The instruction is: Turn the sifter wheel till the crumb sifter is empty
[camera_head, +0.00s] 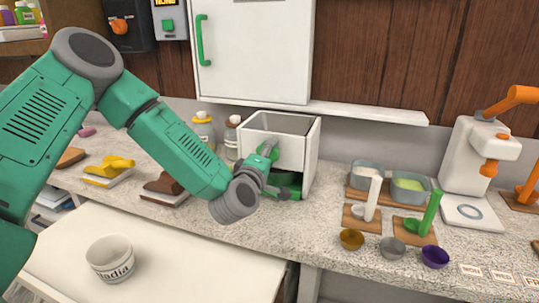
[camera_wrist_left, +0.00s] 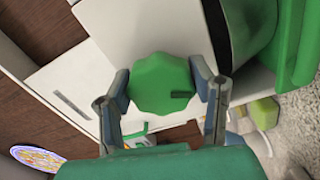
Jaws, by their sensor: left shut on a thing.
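The crumb sifter (camera_head: 304,153) is a white, open-topped box on the speckled counter, below the white cabinet. I see its inner wall, but not whether crumbs lie at the bottom. The sifter wheel (camera_wrist_left: 160,85) is a green scalloped knob with a dark notch, seen face-on in the left wrist view. My left gripper (camera_head: 270,170) is at the sifter's front, and its two fingers are shut on the wheel from either side. A green part with a dark opening (camera_head: 290,186) shows low on the sifter's front. My right gripper is not in view.
Jars (camera_head: 203,131) stand left of the sifter. Sweets on boards (camera_head: 165,188) lie further left. Tubs (camera_head: 408,188), small bowls (camera_head: 435,257) and a white-and-orange press (camera_head: 478,160) stand to the right. A white bowl (camera_head: 111,259) sits on the pale front surface.

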